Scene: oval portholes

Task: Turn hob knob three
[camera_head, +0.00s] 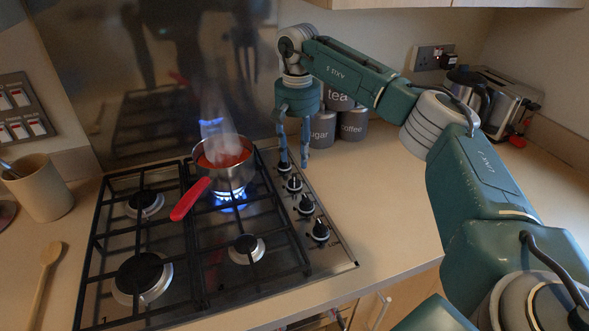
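The hob knobs run in a row along the right side of the gas hob (338,258). The nearest knob is (320,231), the one behind it is (306,204), then comes a further knob (294,184), and the farthest knob (284,168) is by my fingertips. I cannot tell which one counts as knob three. My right gripper (294,160) points down over the far end of the row, its two fingers apart with nothing between them. Whether a finger touches the farthest knob is unclear. My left gripper is out of view.
A steaming saucepan (222,168) with a red handle (190,199) stands over a lit blue flame. Tea (338,98), sugar (322,128) and coffee (353,124) canisters stand behind my gripper. A toaster (505,100) stands at back right. The worktop right of the knobs is clear.

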